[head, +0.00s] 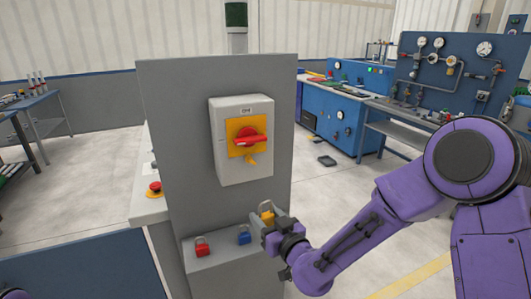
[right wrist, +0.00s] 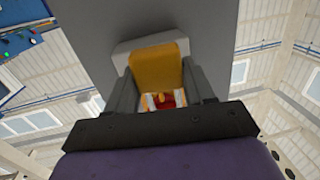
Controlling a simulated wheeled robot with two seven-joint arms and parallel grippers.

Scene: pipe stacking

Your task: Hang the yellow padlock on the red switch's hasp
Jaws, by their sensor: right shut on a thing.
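The red switch (head: 248,140) is a red rotary handle on a yellow plate, on the front of a light grey box mounted on a grey panel. Its small yellow hasp (head: 250,158) shows just below the handle. The yellow padlock (head: 266,207) is between the fingers of my right gripper (head: 270,219), below and slightly right of the switch box and apart from it. In the right wrist view the yellow padlock body (right wrist: 158,68) sits between both fingers; its shackle is not clear there. My left gripper is not in view.
A red padlock (head: 202,247) and a blue padlock (head: 244,235) are on the grey ledge (head: 222,259) under the panel (head: 175,150). A red emergency button (head: 154,188) is on a console at left. Blue workbenches stand behind at right. The space before the switch box looks clear.

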